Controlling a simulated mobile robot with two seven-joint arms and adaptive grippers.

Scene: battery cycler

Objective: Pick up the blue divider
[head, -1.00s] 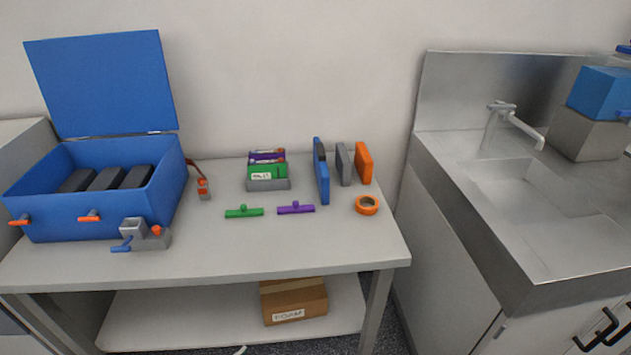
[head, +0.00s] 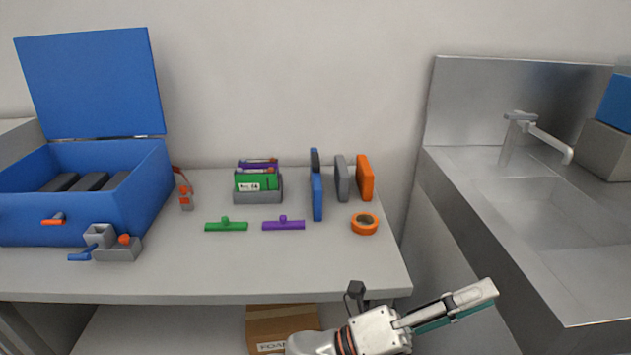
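The blue divider (head: 317,197) stands upright and edge-on on the table, left of a grey divider (head: 342,179) and an orange divider (head: 364,178). A dark part shows at its top far end. My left gripper (head: 486,297) is at the lower right, in front of the table's right front corner, its fingers pointing right and slightly up. It is well apart from the blue divider and touches nothing that I can see. Its fingers are seen from the side, so their gap cannot be judged. My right gripper is out of view.
An orange tape roll (head: 364,223) lies in front of the dividers. Purple (head: 284,224) and green (head: 226,225) handled bars lie to the left. A grey holder with packs (head: 258,196) stands behind them. The open blue case (head: 130,196) is far left; the sink (head: 530,205) is right.

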